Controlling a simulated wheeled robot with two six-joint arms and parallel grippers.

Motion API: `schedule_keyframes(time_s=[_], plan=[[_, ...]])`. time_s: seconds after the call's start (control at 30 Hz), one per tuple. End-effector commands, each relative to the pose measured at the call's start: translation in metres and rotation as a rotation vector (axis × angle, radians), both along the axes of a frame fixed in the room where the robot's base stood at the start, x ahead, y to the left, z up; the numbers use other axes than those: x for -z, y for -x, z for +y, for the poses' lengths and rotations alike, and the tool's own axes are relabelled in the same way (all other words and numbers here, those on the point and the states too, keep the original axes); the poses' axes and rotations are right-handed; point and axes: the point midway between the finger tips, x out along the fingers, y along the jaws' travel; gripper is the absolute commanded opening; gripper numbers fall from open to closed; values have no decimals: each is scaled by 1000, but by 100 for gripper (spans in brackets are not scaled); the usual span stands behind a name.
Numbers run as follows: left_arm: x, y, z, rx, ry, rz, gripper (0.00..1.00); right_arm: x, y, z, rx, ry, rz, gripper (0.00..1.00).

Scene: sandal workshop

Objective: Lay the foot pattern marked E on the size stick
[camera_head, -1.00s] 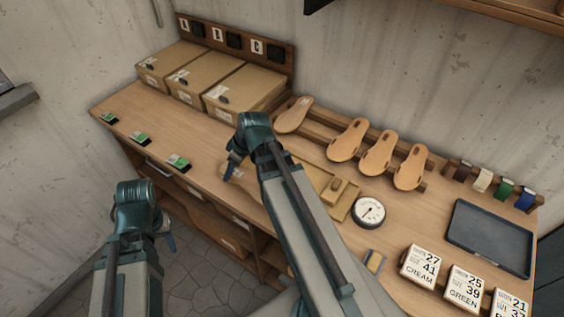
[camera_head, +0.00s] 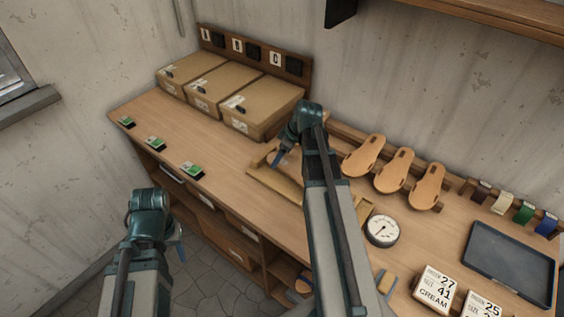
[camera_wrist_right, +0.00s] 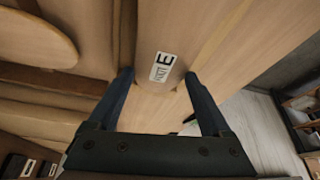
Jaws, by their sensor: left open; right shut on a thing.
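The foot pattern marked E (camera_wrist_right: 185,35) is a pale wooden piece with a white label reading E, seen in the right wrist view. My right gripper (camera_wrist_right: 160,85) is shut on it. In the head view my right gripper (camera_head: 279,160) points down over the left part of the size stick (camera_head: 272,182), a long tan wooden board on the bench. The pattern is hard to make out there, and I cannot tell whether it touches the stick. My right arm hides the stick's middle. My left gripper (camera_head: 181,248) is open and empty, out over the floor before the bench.
Three cardboard boxes (camera_head: 262,105) stand at the back left. Sole-shaped pieces (camera_head: 394,170) lean on a rack behind the stick. A round dial (camera_head: 382,230), a dark tray (camera_head: 508,262) and number cards (camera_head: 435,288) lie to the right. The bench's left front has small green-topped items (camera_head: 192,169).

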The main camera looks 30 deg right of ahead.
Motion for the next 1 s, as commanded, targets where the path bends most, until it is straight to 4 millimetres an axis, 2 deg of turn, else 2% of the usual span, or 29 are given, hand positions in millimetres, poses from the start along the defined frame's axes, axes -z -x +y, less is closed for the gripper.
schedule_keyframes(time_s=[0.07, 0.2, 0.3, 0.73, 0.77, 0.8, 0.83, 1.0], plan=[[4, 0, 0, 0, 0, 0, 50, 4, -3, -10, 3, -1, 1, 25], [27, 0, 0, -1, 0, 0, 50, 27, -2, -7, 1, 0, 0, 25], [37, 0, 0, -1, 0, 0, 50, 37, -2, -7, 1, 0, 0, 25], [40, 0, 0, -1, 0, 0, 50, 40, -2, -7, 1, 0, 0, 25], [39, 0, 0, -1, 0, 0, 50, 39, -2, -7, 1, 0, 0, 86], [38, 0, 0, -1, 0, 0, 50, 38, -2, -7, 1, 0, 0, 94], [38, 0, 0, -1, 0, 0, 50, 38, -2, -7, 1, 0, 0, 96], [38, 0, 0, -1, 0, 0, 50, 38, -2, -7, 1, 0, 0, 96]])
